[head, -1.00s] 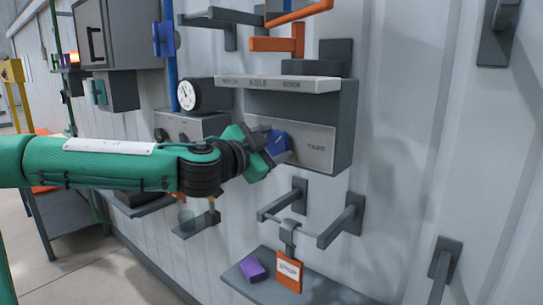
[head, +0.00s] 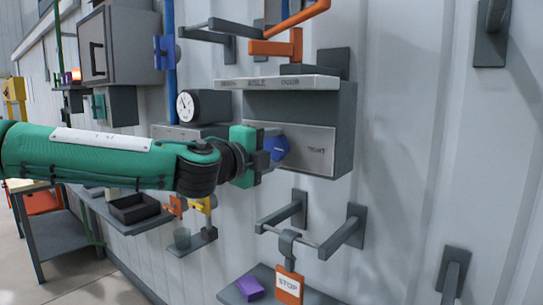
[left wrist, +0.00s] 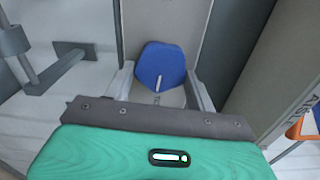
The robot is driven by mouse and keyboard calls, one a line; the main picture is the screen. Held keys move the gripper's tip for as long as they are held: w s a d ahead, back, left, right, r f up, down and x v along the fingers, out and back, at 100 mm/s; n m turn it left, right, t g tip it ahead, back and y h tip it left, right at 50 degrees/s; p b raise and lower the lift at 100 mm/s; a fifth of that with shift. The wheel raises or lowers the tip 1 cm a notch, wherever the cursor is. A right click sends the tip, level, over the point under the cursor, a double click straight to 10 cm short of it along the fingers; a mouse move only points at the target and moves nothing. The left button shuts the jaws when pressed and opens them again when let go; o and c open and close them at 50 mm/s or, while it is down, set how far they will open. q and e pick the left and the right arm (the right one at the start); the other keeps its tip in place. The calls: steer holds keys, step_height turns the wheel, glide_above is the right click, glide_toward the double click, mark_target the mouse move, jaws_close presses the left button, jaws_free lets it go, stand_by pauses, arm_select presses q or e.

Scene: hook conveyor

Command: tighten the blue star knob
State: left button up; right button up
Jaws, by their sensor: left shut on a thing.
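The blue star knob (head: 277,148) is on the front of a grey wall box whose panel (head: 312,142) reads "TIGHT" at its right. My left gripper (head: 268,150) reaches in from the left and is shut on the knob. In the left wrist view the knob (left wrist: 160,68) sits between the two grey fingers (left wrist: 160,85), with a white pointer line on its face. The gripper hides the panel's left part in the head view. My right gripper is not in view.
A ledge (head: 278,83) juts out above the panel. Orange pipe (head: 275,47) and brackets are above it. Below, a bar rack (head: 325,248) holds an orange "STOP" tag (head: 289,286), near a purple block (head: 250,287). A round gauge (head: 186,106) is at the left.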

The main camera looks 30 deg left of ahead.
arm_select(q)
steer(key=shift+f+m+b, duration=0.1)
steer(key=shift+m+b, duration=0.25)
steer(key=shift+m, duration=1.35)
steer(key=o, duration=1)
